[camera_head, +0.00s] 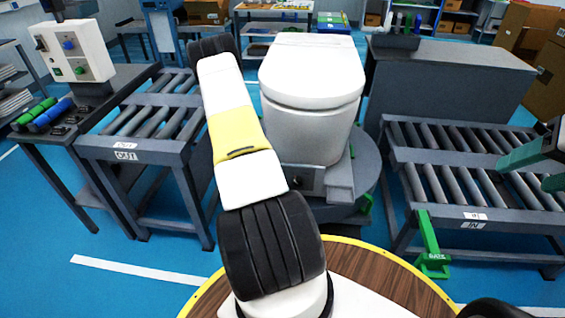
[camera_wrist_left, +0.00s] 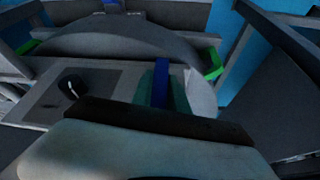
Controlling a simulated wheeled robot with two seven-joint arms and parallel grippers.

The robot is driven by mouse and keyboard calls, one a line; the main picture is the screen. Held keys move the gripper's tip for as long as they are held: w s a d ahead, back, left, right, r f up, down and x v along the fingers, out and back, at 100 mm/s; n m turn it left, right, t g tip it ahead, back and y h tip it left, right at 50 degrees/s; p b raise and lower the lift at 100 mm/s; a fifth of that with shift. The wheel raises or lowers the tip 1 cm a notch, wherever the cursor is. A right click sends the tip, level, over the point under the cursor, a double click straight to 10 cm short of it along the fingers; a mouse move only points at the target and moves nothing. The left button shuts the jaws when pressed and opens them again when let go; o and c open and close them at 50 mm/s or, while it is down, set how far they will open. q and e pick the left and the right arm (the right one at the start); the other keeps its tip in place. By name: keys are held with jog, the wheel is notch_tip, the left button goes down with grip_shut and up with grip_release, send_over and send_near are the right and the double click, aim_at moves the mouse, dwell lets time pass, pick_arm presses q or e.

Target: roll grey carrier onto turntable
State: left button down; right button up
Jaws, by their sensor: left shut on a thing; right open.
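A white toilet (camera_head: 312,85) with a closed lid stands upright above the dark grey round turntable (camera_head: 372,170). A flat grey carrier plate (camera_head: 341,180) shows at its front foot; how far the carrier rests on the turntable cannot be told. The left wrist view shows a grey plate (camera_wrist_left: 45,108) with a black knob (camera_wrist_left: 72,87). There my left gripper (camera_wrist_left: 161,92) has teal fingers shut on an upright blue bar, which looks like a handle (camera_wrist_left: 161,76). My left arm hides this gripper in the head view. My right gripper (camera_head: 537,168) is open and empty at the right edge.
The OUT roller conveyor (camera_head: 150,120) is at left, empty. The IN roller conveyor (camera_head: 465,185) is at right, also empty, with a green gate (camera_head: 430,247) by its near corner. A control box (camera_head: 72,50) stands on the left table. A grey cabinet (camera_head: 445,85) is behind the IN conveyor.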

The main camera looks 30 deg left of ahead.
pick_arm(q)
jog(key=shift+w+r, duration=0.1)
jog(key=shift+w, duration=0.1)
jog(key=c, duration=1.3)
grip_release()
jog(key=shift+s, duration=0.1)
jog(key=v, duration=0.7)
jog(key=shift+s+r, duration=0.2)
jog(key=shift+r, duration=0.1)
